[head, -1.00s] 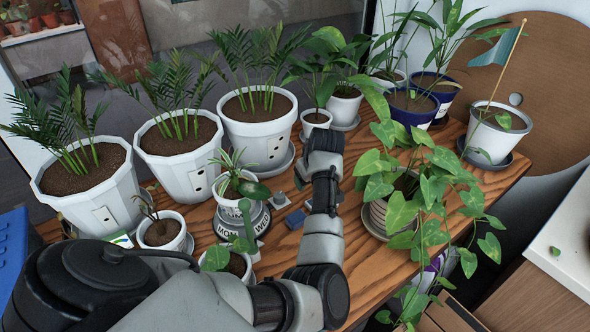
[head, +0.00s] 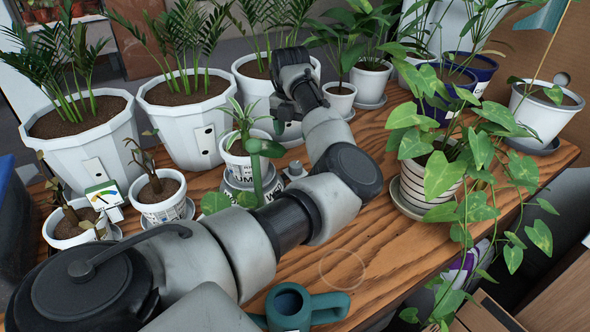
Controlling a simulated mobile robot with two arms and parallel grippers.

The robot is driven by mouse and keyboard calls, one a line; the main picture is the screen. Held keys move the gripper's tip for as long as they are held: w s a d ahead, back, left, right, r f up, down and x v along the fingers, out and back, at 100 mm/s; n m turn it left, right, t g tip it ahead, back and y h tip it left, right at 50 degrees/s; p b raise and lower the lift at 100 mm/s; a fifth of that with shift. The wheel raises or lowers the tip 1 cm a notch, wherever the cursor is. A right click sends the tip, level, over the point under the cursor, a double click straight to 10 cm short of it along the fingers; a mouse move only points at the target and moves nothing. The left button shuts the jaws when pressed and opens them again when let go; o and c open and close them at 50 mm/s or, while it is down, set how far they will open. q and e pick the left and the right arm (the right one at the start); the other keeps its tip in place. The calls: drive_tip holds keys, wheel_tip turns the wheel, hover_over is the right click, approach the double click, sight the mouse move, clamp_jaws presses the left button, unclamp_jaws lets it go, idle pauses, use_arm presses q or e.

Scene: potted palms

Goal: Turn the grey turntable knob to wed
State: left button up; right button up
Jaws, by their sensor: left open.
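The grey turntable (head: 233,186) stands on the wooden table left of the middle, with a small white plant pot (head: 240,162) on top. Its front is largely hidden by my left arm and a green stem; part of a label starting with "W" shows on the right of its rim, and the other lettering is hidden. My left gripper (head: 285,128) is open, behind and to the right of the turntable, in front of a large white pot. It appears empty and apart from the turntable; its fingertips are hard to make out. My right gripper is not in view.
A small grey fitting (head: 295,169) sits just right of the turntable. Large white palm pots (head: 183,130) line the back. A striped pot (head: 424,188) with trailing leaves stands right. A teal watering can (head: 290,305) is at the front. Bare wood lies between (head: 375,245).

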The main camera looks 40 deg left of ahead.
sight(295, 164)
use_arm(q)
drive_tip(key=shift+n, duration=0.4)
drive_tip(key=f, duration=0.3)
drive_tip(key=f+b, duration=0.1)
drive_tip(key=f, duration=0.6)
drive_tip(key=shift+d+f+b, duration=0.25)
drive_tip(key=shift+f+b, duration=0.05)
drive_tip(key=shift+f, duration=0.1)
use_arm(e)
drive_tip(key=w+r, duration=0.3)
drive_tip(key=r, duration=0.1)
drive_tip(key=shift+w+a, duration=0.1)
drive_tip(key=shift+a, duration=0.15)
use_arm(q)
drive_tip(key=c, duration=0.9)
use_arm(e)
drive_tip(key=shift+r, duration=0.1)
